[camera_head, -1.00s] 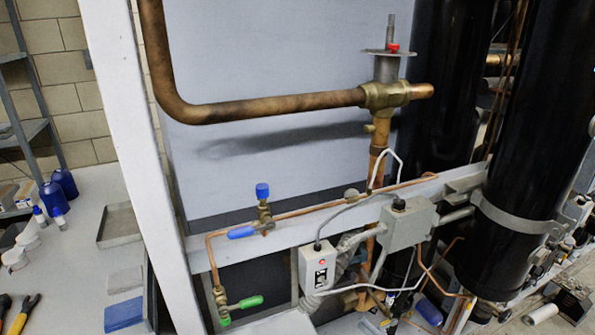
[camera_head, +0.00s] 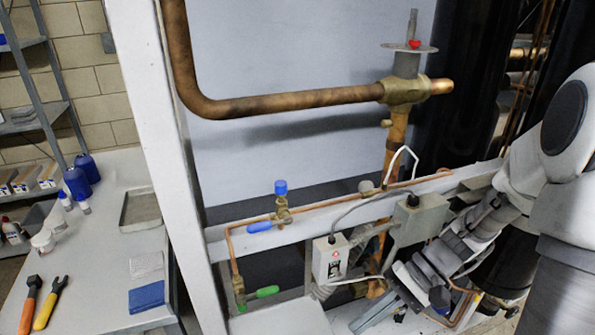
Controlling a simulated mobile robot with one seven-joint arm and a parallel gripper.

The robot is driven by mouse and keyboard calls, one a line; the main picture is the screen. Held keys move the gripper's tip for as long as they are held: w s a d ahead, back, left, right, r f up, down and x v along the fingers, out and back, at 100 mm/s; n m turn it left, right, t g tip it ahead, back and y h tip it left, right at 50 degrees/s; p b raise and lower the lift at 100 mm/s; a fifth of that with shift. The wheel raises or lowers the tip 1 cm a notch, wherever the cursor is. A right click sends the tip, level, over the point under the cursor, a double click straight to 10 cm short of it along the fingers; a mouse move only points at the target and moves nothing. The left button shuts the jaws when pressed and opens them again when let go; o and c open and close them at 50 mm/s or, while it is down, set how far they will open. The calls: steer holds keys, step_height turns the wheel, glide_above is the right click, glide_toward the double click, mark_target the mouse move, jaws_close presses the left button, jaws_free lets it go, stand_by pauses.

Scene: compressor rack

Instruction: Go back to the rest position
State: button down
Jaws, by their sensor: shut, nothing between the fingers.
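My arm reaches in from the right edge in the head view, and its pale links slant down and to the left. My gripper (camera_head: 412,290) is at its lower end, in front of the lower pipework and right of the white switch box (camera_head: 331,259). It is shut with nothing held. Its fingertips are hard to separate from the clutter behind, and I cannot tell whether it touches anything.
The grey junction box (camera_head: 418,218) and the horizontal rail (camera_head: 345,213) are close to my arm. A copper pipe (camera_head: 290,101) with a brass valve (camera_head: 405,90) runs above. A grey workbench (camera_head: 100,240) with tools stands left. The pale panel area is clear.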

steer(key=s+d+r+n+t+h+p, duration=0.1)
steer(key=r+t+h, duration=0.3)
steer(key=r, duration=0.6)
steer(key=s+d+r+n+t+h+p, duration=0.1)
steer(key=s+r+n+t+h, duration=0.2)
steer(key=r, duration=0.7)
steer(key=shift+s+n+t+h+p, duration=0.35)
steer(key=shift+s+t+h, duration=0.6)
steer(key=shift+h, duration=0.35)
steer(key=shift+w, duration=0.1)
